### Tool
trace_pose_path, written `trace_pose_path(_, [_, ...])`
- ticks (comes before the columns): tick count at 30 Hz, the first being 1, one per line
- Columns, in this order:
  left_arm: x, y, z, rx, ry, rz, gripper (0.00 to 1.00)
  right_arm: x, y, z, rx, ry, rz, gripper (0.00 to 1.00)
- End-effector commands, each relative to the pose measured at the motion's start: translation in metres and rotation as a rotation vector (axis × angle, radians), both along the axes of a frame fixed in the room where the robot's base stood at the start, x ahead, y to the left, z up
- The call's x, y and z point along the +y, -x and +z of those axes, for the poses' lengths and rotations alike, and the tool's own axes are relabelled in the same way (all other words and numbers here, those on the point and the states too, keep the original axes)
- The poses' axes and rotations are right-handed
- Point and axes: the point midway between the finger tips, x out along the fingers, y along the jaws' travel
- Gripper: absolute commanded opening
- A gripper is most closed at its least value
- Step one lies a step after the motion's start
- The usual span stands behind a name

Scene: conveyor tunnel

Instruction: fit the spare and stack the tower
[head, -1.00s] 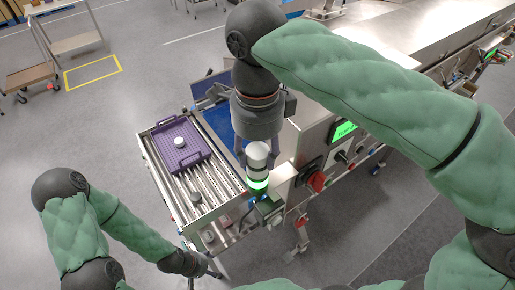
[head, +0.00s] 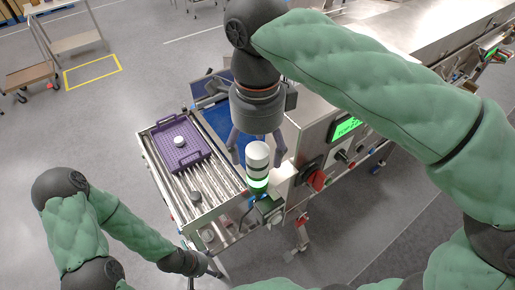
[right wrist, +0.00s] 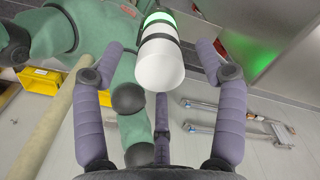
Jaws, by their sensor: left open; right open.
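The light tower (head: 257,167) stands upright at the near corner of the machine, with white modules above a glowing green band and dark rings between. My right gripper (head: 256,148) is open above and around the tower's top, its fingers apart from it. In the right wrist view the tower's white top module (right wrist: 160,66) lies between the spread fingers, with the green light beyond. My left gripper (head: 210,268) is low, by the near end of the roller conveyor; it is open, its fingers partly hidden. A small white round piece (head: 179,141) sits in the purple tray (head: 196,134).
The purple tray lies on the roller conveyor (head: 218,180). A grey round piece (head: 195,198) rests on the rollers and another (head: 208,236) lies at the near end. A red knob (head: 316,181) and lit green screen (head: 347,127) are right of the tower.

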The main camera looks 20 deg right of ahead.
Motion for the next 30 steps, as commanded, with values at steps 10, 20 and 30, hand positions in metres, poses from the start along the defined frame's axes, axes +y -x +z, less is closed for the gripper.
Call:
trace_pose_path(10, [0.0,0.0,0.0,0.0,0.0,0.0,0.69,0.001,-0.001,0.07,-0.003,-0.002,0.001,0.72])
trace_pose_path(20, [0.0,0.0,0.0,0.0,0.0,0.0,0.69,0.001,0.0,0.102,0.0,0.001,0.001,0.72])
trace_pose_path(30, [0.0,0.0,0.0,0.0,0.0,0.0,0.69,0.0,0.0,0.106,0.0,0.0,0.001,0.72])
